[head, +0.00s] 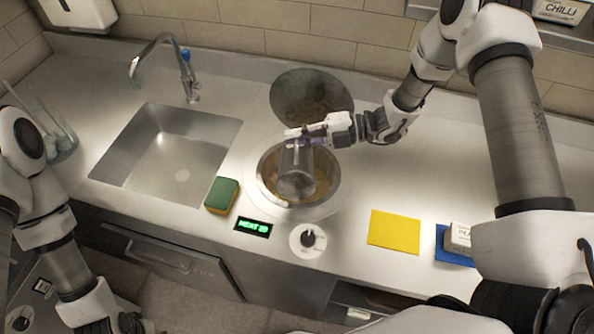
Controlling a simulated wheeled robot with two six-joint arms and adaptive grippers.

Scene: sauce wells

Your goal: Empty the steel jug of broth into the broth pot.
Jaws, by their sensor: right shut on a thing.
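The steel jug (297,175) is in my right gripper (305,133), which is shut on it near its upper end. The jug hangs over the round broth pot (333,180) sunk in the counter. Its lower end overlaps the pot's opening in the head view, and I cannot tell its exact tilt. Brownish broth shows in the pot beside the jug. The jug's inside is hidden, and no stream of broth can be made out. My left arm comes down at the left, and its gripper fingers are outside the picture.
A round dark lid or second well (311,97) is behind the pot. A sink (165,155) with a tap (160,50) is at left. A green sponge (222,195), lit display (253,227), knob (308,239), yellow mat (394,231) and blue mat (450,250) with a white box (458,238) lie in front.

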